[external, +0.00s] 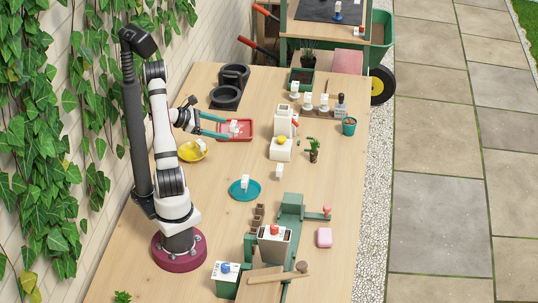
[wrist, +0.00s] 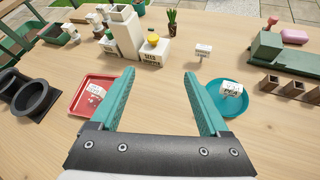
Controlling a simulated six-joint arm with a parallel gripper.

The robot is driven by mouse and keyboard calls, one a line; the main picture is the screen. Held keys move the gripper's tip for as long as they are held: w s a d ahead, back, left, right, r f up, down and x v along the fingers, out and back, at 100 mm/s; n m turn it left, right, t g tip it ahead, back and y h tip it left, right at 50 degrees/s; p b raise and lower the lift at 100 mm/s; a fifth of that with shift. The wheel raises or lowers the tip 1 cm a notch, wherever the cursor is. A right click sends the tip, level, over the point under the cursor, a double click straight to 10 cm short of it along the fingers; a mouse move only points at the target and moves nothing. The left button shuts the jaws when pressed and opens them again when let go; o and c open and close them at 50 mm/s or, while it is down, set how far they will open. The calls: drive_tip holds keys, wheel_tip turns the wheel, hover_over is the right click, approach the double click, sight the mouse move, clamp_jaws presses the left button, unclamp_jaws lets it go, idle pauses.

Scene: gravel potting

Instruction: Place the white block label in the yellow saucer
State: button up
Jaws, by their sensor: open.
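White block labels stand in several places. One stands on the table (external: 279,171), also in the wrist view (wrist: 203,50). One is in the red tray (external: 248,136), and one in the blue saucer (external: 236,196); its wrist-view text seems to read "PEA". The yellow saucer (external: 186,156) lies beside my arm in the external view, with a small white shape at its edge that I cannot identify. It is out of the wrist view. My gripper (wrist: 159,74) is open and empty above the table, its teal fingers (external: 226,129) near the red tray.
A white dispenser (external: 283,122) with a yellow-knobbed block stands beyond the red tray. Black ring holders (external: 228,96) are at the back left. A green press-like stand (external: 290,211) and a pink block (external: 324,237) are nearer. The middle tabletop is mostly clear.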

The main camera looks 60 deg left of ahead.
drive_tip(key=s+d+r+m+g+h, duration=0.1)
drive_tip(key=s+d+r+m+g, duration=0.15)
drive_tip(key=d+m, duration=0.45)
drive_tip(key=s+d+r+m+g+h, duration=0.1)
drive_tip(key=d+m+g, duration=0.3)
drive_tip(key=d, duration=0.4)
drive_tip(key=s+d+r+m+g+h, duration=0.1)
drive_tip(key=s+d+r+m+g, duration=0.15)
drive_tip(key=d+m, duration=0.45)
drive_tip(key=s+d+r+m+g+y, duration=0.1)
drive_tip(key=s+m+g+y, duration=0.2)
drive_tip(key=s+m+y, duration=0.6)
drive_tip(key=s+m, duration=0.4)
drive_tip(key=m, duration=0.4)
drive_tip(key=shift+s+r, duration=0.15)
drive_tip(key=shift+s, duration=0.05)
